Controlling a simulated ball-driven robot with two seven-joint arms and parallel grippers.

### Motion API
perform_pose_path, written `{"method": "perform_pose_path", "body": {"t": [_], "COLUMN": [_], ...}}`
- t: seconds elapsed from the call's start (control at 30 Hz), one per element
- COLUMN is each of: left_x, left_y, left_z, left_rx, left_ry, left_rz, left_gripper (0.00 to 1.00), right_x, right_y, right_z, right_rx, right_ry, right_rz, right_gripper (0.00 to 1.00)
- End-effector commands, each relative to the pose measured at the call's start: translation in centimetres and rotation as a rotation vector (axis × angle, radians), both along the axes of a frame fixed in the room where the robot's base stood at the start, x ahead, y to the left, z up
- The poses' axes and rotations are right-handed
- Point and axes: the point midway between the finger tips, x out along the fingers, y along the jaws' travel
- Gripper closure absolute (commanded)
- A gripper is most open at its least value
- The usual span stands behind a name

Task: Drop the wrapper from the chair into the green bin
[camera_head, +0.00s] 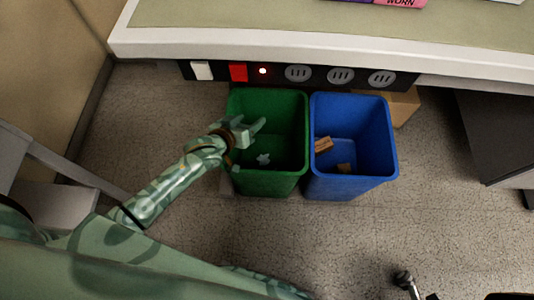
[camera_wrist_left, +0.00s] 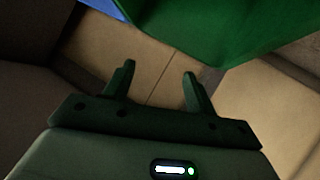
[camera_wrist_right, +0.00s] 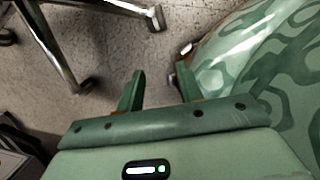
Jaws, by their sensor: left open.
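The green bin (camera_head: 268,184) stands on the floor below the desk edge. A small pale crumpled piece, which looks like the wrapper (camera_head: 263,158), lies inside it. My left gripper (camera_head: 258,130) is over the bin's opening, above and beyond the pale piece, with its fingers apart and nothing between them. The left wrist view shows its spread, empty fingers (camera_wrist_left: 158,76) and part of the green bin (camera_wrist_left: 220,25). My right gripper (camera_wrist_right: 160,80) is open and empty in the right wrist view. Chrome chair legs (camera_wrist_right: 62,60) show there; the chair seat is hidden.
A blue bin (camera_head: 345,187) with brown scraps stands against the green bin's right side. A cardboard box (camera_head: 402,106) is behind it. The desk (camera_head: 300,50) overhangs at the back, with a strip of outlets (camera_head: 340,75).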

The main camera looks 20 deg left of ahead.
Motion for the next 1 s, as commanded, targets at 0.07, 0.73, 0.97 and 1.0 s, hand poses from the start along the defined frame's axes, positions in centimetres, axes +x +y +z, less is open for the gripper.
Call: {"method": "perform_pose_path", "body": {"t": [0.07,0.73,0.97,1.0], "left_x": [-0.8,-10.6,-11.2,-11.2], "left_y": [0.2,2.5,2.7,2.7], "left_z": [1.1,6.2,6.1,6.1], "left_rx": [0.001,0.0,0.001,0.001], "left_ry": [-0.004,-0.002,-0.001,0.0], "left_rz": [0.0,-0.001,0.0,0.0], "left_gripper": [0.44,0.44,0.44,0.44], "right_x": [-2.1,-11.9,-12.2,-12.2], "right_y": [-0.1,1.2,1.4,1.4], "right_z": [-0.5,0.6,0.6,0.6], "right_rx": [0.011,0.086,0.089,0.089], "right_ry": [0.017,0.045,0.044,0.044], "right_rz": [-0.025,-0.219,-0.227,-0.227], "right_gripper": [0.64,0.64,0.64,0.64]}}
